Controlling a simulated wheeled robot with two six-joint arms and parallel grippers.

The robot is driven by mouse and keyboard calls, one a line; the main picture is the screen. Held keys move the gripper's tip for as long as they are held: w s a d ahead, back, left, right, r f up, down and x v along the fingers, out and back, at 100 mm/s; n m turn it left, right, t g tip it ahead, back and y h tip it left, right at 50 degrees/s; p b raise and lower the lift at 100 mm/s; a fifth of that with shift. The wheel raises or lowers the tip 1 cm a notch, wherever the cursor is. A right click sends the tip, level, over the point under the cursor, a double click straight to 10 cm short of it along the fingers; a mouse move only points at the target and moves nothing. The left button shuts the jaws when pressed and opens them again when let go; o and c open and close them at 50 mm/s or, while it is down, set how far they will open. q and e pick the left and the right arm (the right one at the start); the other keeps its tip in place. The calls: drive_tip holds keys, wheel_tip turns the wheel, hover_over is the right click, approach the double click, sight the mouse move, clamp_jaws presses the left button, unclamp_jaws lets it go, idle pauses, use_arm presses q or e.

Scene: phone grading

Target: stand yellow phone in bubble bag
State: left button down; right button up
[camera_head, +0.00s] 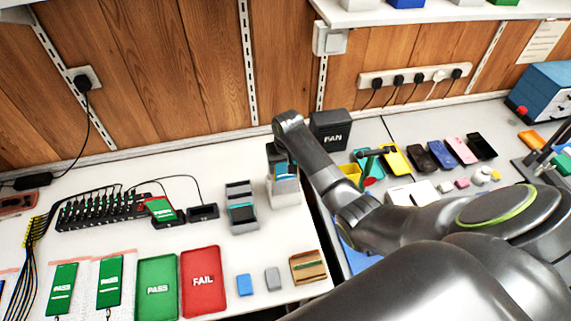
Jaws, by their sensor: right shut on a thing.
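My right gripper (281,158) points down at the mouth of a pale upright holder (284,192) at the centre of the bench. It is shut on a thin, phone-like thing with a teal face (286,170), which stands partly inside the holder. The fingers and wrist hide most of it, so I see no yellow on it. I cannot tell whether a bubble bag lines the holder. My left gripper is not in view.
A grey stand (243,220) is close left of the holder. Green PASS (157,288) and red FAIL (203,282) trays lie in front. The black FAN box (330,130) is behind my right arm. A yellow case (395,160) and other phone cases lie right.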

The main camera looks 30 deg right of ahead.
drive_tip(key=shift+f+b, duration=0.65)
drive_tip(key=shift+f, duration=0.75)
drive_tip(key=o, duration=1.2)
drive_tip(key=shift+r, duration=0.1)
wheel_tip(320, 180, up, 3)
drive_tip(key=p, duration=0.3)
drive_tip(key=shift+f, duration=0.2)
drive_tip(key=shift+r+p, duration=0.3)
drive_tip(key=shift+r, duration=1.85)
drive_tip(key=shift+s+f, duration=0.1)
